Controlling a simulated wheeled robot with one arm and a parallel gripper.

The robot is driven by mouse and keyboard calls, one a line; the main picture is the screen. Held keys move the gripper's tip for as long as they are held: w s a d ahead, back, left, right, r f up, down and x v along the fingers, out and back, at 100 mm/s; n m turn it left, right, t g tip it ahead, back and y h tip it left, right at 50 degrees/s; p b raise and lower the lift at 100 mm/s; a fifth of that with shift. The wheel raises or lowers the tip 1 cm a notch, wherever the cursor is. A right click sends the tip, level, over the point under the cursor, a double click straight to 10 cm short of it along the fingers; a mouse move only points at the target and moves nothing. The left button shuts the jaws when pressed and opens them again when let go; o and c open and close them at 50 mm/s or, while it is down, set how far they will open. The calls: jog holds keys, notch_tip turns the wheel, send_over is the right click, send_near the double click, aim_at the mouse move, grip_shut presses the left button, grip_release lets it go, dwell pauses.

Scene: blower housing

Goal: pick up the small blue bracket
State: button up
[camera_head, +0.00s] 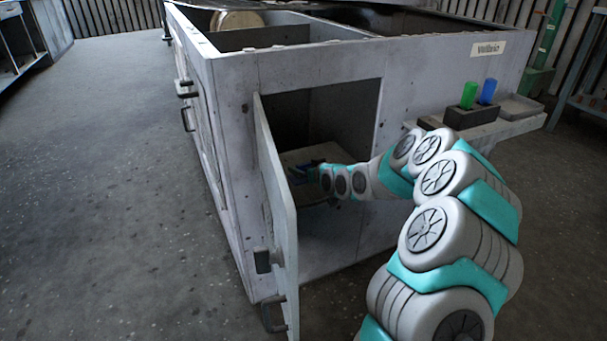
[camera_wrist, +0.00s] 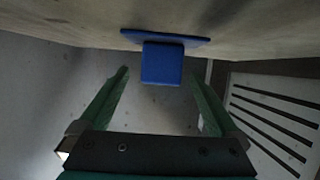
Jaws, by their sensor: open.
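The small blue bracket (camera_wrist: 162,63) shows in the wrist view at upper middle, a square block on a wider flat plate. Its plate lies against a pale beige surface. My gripper (camera_wrist: 160,78) is open, with its two green fingers apart, one to the left and one to the right of the bracket's block. I see a gap on each side, and nothing is held. In the head view my arm reaches through the housing's open doorway, and my gripper is small and dark inside it. A little blue shows there, but I cannot tell the bracket apart clearly.
The grey housing (camera_head: 230,110) has an open door (camera_head: 278,210) just left of my arm. A beige shelf (camera_head: 312,154) is inside. A slatted grey panel (camera_wrist: 275,115) lies right of my fingers. Green (camera_head: 468,95) and blue (camera_head: 488,91) cylinders stand on an outer ledge.

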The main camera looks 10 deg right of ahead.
aim_at(300, 164)
jog(key=shift+x, duration=2.45)
jog(key=shift+r, duration=0.1)
jog(key=c, duration=1.5)
jog(key=shift+c, duration=0.2)
